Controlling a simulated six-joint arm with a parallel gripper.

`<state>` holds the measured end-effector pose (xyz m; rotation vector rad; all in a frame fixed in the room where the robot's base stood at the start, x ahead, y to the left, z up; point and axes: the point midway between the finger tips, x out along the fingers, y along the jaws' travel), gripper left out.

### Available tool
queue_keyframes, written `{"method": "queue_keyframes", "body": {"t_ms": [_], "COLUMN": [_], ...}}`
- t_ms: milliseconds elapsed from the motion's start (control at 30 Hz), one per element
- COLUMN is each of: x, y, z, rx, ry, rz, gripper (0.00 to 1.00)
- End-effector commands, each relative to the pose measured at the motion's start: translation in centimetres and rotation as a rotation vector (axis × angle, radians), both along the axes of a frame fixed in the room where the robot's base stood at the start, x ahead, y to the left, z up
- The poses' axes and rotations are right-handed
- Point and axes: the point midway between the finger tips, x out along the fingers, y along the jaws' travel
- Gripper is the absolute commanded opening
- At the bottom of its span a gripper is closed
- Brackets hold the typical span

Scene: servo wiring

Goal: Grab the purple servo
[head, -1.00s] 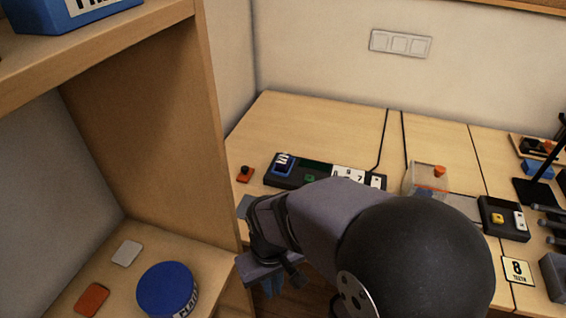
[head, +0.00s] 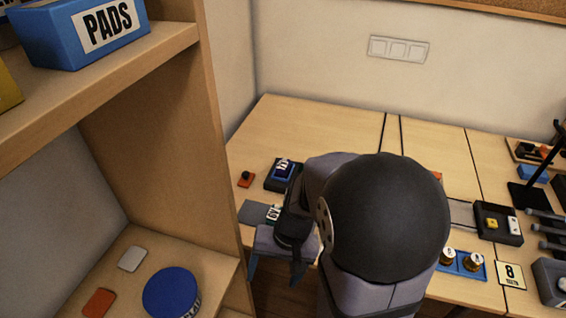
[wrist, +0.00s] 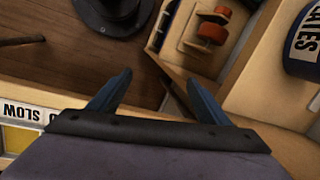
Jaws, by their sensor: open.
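I cannot make out a clearly purple servo in either view. A dark blue block with a white label (head: 283,169) sits at the left end of a black rack on the far table; its exact kind and hue are hard to tell. My arm hides the rest of that rack. My gripper (head: 272,270) is open and empty, low by the table's near left edge, in front of a grey mat (head: 252,211). In the wrist view its two blue fingers (wrist: 158,80) are spread apart, with brown floor and shelf edges beyond them and nothing between them.
A wooden shelf unit stands at the left, holding a blue PADS box (head: 85,32), a round blue tin (head: 172,290), a grey card and an orange card. A blue tray (head: 462,265) and a black box (head: 497,223) lie to the right of my arm.

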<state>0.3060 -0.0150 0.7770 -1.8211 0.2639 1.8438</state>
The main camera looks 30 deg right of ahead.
Motion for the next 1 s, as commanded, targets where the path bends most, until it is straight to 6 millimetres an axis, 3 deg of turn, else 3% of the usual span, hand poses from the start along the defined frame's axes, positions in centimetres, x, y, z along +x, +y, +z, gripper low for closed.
{"method": "queue_keyframes", "body": {"t_ms": [167, 367, 500, 600, 700, 833, 1000], "x": [3.9, 14.4, 21.4, 24.8, 26.4, 26.9, 27.1], "y": [-2.8, -6.5, -11.2, -14.6, -16.7, -17.9, -18.6], "z": [1.8, 5.2, 9.1, 11.3, 9.0, 5.9, 4.4], "rx": [0.152, 0.47, 0.771, 0.982, 1.143, 1.252, 1.314], "ry": [-0.025, -0.041, -0.043, -0.029, 0.035, 0.105, 0.142], "rz": [-0.393, -0.971, -1.325, -1.507, -1.649, -1.764, -1.827], "gripper": [0.71, 0.71, 0.71, 0.71, 0.71, 0.71, 0.71]}}
